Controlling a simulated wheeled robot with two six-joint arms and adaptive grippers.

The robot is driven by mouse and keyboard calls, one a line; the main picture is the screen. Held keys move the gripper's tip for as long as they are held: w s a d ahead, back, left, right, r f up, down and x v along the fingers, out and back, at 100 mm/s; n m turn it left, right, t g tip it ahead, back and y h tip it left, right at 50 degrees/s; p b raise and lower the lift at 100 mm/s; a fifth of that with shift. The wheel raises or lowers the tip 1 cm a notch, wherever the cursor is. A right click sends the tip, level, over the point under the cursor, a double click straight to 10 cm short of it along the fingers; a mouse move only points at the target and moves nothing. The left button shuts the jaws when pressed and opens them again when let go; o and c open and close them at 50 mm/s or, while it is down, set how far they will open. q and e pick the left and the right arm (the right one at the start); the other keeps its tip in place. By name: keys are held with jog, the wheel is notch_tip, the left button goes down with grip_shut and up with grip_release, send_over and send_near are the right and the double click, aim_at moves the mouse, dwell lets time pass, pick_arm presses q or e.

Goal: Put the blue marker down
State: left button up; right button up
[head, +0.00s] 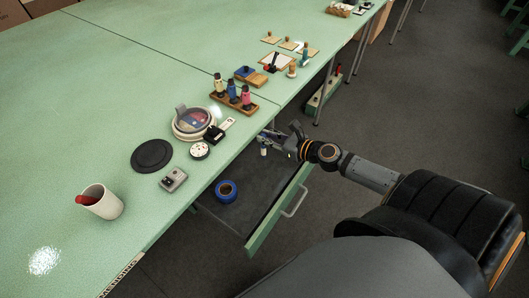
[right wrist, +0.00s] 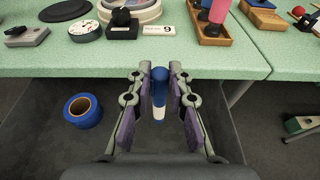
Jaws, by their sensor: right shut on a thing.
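My right gripper (head: 276,138) is shut on the blue marker (head: 263,151), over the back part of an open drawer (head: 258,195) beside the table edge. In the right wrist view the marker (right wrist: 158,95) stands roughly upright between the two fingers (right wrist: 160,76), blue above with a white lower end. I cannot tell whether its lower end touches the drawer floor (right wrist: 105,133). My left gripper is not in view.
A blue tape roll (head: 233,195) lies in the drawer, left of the marker, with bare floor around it. The green table (head: 110,135) carries a white cup (head: 106,205), a black disc (head: 152,155), a glass-lidded round case (head: 193,123) and a wooden rack of bottles (head: 240,107).

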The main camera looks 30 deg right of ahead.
jog(key=w+f, duration=0.1)
jog(key=f, duration=0.1)
jog(key=w+d+f, duration=0.1)
jog(key=w, duration=0.1)
jog(key=shift+d+f, duration=0.1)
jog(key=shift+f, duration=0.25)
pick_arm(q)
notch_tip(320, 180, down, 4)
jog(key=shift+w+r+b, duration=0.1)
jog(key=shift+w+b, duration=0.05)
jog(key=shift+b, duration=0.95)
pick_arm(e)
jog(key=f, duration=0.3)
jog(key=shift+w+f, duration=0.2)
jog(key=shift+f, duration=0.1)
jog(key=shift+f, duration=0.15)
jog(key=o, duration=0.8)
jog(key=shift+o, duration=0.2)
